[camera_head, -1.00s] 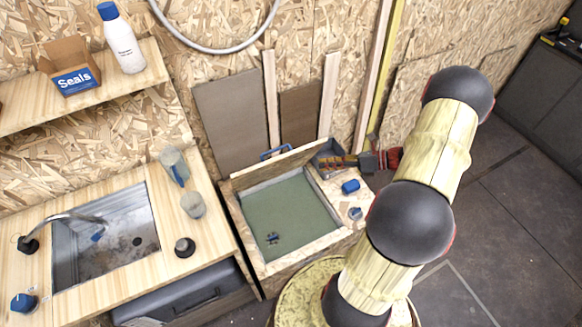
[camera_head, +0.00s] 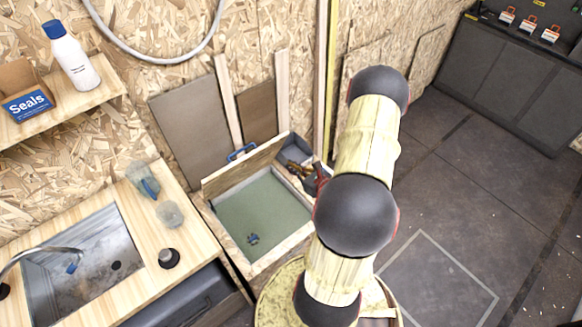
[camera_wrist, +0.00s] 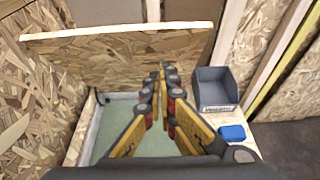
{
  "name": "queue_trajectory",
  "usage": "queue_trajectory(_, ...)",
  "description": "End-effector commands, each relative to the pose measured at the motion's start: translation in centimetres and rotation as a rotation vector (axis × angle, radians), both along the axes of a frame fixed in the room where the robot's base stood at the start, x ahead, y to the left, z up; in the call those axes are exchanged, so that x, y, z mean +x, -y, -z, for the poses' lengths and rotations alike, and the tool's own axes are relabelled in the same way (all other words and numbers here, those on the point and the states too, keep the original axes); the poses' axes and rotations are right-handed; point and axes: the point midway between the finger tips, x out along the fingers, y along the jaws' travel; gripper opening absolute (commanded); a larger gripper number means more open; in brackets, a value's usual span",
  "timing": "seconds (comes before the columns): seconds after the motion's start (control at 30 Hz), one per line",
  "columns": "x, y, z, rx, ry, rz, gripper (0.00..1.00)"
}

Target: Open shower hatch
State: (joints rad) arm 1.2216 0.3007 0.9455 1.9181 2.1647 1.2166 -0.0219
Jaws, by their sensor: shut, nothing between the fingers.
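The shower hatch lid (camera_head: 243,166) is a wooden board raised at the back of the shower box, with a blue handle (camera_head: 241,151) on its far side. The lid stands open above a green shower floor (camera_head: 262,212). In the wrist view the lid (camera_wrist: 110,62) rises upright across the back, its handle hidden. My gripper (camera_head: 294,168) is near the lid's right end, partly hidden by my arm. In the wrist view my gripper (camera_wrist: 167,72) is shut and empty, its fingers pointing at the lid's near face. I cannot tell whether they touch it.
A grey bin (camera_wrist: 214,88) and a blue object (camera_wrist: 232,132) sit on the ledge right of the box. A counter with a metal sink (camera_head: 85,255) stands to the left. Wooden posts and panels (camera_head: 190,130) lean on the wall behind the lid. Open floor (camera_head: 470,190) lies to the right.

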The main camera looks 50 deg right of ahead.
Motion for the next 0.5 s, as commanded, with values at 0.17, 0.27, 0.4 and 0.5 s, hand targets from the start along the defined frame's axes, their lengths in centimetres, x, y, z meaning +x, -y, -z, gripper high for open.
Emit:
queue_trajectory(0.17,3.4,0.6,1.5,0.0,0.001,-0.006,0.0)
queue_trajectory(0.27,5.2,1.1,2.3,0.0,0.0,-0.005,0.0)
queue_trajectory(0.4,7.5,1.7,2.3,-0.002,0.003,-0.005,0.0)
queue_trajectory(0.5,8.6,1.9,1.7,-0.001,0.002,-0.004,0.0)
